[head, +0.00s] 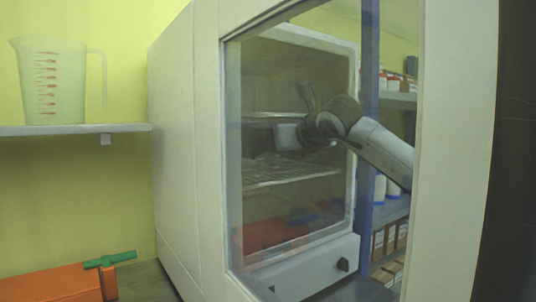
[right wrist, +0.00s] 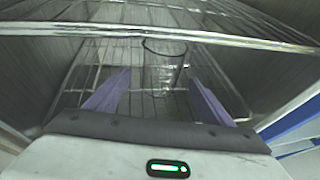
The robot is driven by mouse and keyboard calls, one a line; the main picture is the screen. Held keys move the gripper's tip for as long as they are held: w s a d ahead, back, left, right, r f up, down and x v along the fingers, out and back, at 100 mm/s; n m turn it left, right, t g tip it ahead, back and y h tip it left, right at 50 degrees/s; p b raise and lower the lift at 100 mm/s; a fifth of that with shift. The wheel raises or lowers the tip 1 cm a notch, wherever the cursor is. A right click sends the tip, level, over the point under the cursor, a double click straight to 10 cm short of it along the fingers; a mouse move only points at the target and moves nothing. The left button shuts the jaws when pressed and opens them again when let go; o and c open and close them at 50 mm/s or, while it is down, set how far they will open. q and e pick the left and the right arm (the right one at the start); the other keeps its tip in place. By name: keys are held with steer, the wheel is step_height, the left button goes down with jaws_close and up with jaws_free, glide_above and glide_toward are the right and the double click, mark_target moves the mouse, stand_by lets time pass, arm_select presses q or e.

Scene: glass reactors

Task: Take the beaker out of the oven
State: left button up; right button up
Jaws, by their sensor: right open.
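The oven (head: 185,150) stands in the middle of the head view, its inside seen through the glass of its open door (head: 230,190). In the right wrist view a clear glass beaker (right wrist: 165,68) with a dark rim stands on a wire shelf. My right gripper (right wrist: 157,82) is open, with its purple fingers pointing towards the beaker, one to each side. I cannot tell whether the beaker is fully between the fingertips or just beyond them. In the head view my right gripper (head: 300,132) is at the oven's chamber, above the lower wire shelf (head: 290,174). My left gripper is not in view.
An upper wire rack (right wrist: 160,32) crosses above the beaker. The oven's side walls lie close on both sides. A plastic jug (head: 55,85) stands on a wall shelf (head: 75,130) at left. An orange object (head: 55,284) lies below it. Storage shelves stand behind at right.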

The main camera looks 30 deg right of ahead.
steer(key=p+x, duration=0.1)
steer(key=x, duration=0.3)
steer(key=shift+w+d+f, duration=0.1)
steer(key=shift+w, duration=0.15)
steer(key=shift+c, duration=0.5)
steer(key=c, duration=1.1)
